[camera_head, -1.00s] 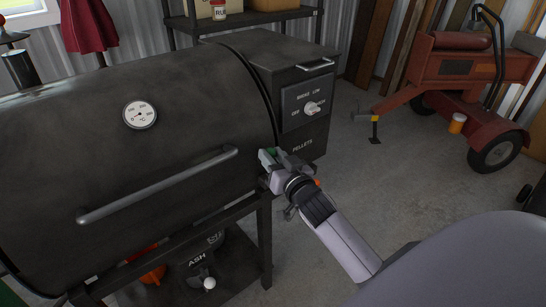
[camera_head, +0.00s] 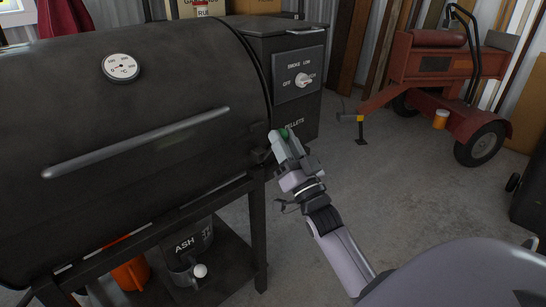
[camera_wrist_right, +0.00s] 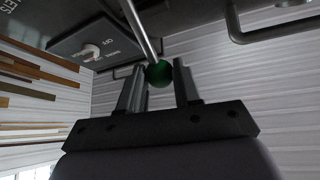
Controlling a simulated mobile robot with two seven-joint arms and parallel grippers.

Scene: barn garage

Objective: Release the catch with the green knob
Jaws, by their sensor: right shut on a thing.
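The green knob (camera_head: 285,132) is at the right end of the black grill, below the pellet box. In the right wrist view the knob (camera_wrist_right: 158,73) is a dark green ball on the end of a thin metal rod (camera_wrist_right: 139,25). My right gripper (camera_head: 282,137) is shut on the knob, with a finger on either side of it. The fingers hide part of the knob in the head view. The catch's base by the grill body is dark and hard to make out. My left gripper is not in view.
The grill lid's long handle (camera_head: 140,143) is left of my gripper. A control dial (camera_head: 302,80) is on the pellet box above. An ash bucket (camera_head: 190,255) is on the lower shelf. A red trailer (camera_head: 440,75) stands back right, with open floor before it.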

